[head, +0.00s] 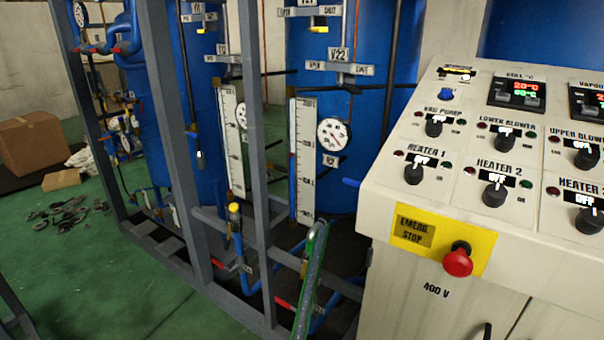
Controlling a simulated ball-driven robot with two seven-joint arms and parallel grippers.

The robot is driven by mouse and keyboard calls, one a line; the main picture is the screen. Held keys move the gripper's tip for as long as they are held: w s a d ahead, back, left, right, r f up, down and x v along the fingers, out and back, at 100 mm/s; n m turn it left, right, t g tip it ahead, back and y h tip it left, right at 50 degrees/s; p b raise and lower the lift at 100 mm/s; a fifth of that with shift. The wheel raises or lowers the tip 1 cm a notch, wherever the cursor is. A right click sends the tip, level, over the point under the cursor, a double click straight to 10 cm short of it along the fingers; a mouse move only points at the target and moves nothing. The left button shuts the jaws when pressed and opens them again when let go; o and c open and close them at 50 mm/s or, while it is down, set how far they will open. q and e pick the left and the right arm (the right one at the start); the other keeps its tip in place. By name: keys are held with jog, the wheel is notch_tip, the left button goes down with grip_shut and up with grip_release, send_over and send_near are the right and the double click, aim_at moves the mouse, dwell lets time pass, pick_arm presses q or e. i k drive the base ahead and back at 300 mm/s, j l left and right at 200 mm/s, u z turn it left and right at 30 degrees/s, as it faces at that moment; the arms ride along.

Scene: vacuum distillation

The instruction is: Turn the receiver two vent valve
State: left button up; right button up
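The receiver two tank (375,110) is the blue cylinder behind the grey frame, left of the control cabinet. A round gauge (334,135) marked R2 and a white level scale (303,160) are on its front. A valve plate marked V22 (338,68) crosses the tank above the gauge. Another plate (312,11) with open and shut marks sits higher, with a yellow part (320,29) under it. I cannot tell which of these belongs to the vent valve. Neither of my grippers shows in the head view.
The control cabinet (405,215) with knobs and a red emergency stop (458,260) fills the right. Grey frame posts (172,130) stand before the tanks. A green curved tube (312,275) rises in front. A cardboard box (32,142) and scattered debris (68,215) lie left on the green floor.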

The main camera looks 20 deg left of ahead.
aim_at(350, 182)
jog(key=j+u, duration=0.1)
jog(key=j, duration=0.2)
jog(key=i+j, duration=0.15)
jog(key=j, duration=0.15)
jog(key=z, duration=0.55)
jog(key=i+j+z, duration=0.15)
jog(key=j+z, duration=0.15)
jog(key=z, duration=0.15)
jog(key=j+z, duration=0.4)
jog(key=i+j+z, duration=0.1)
jog(key=j+z, duration=0.2)
jog(key=z, duration=0.15)
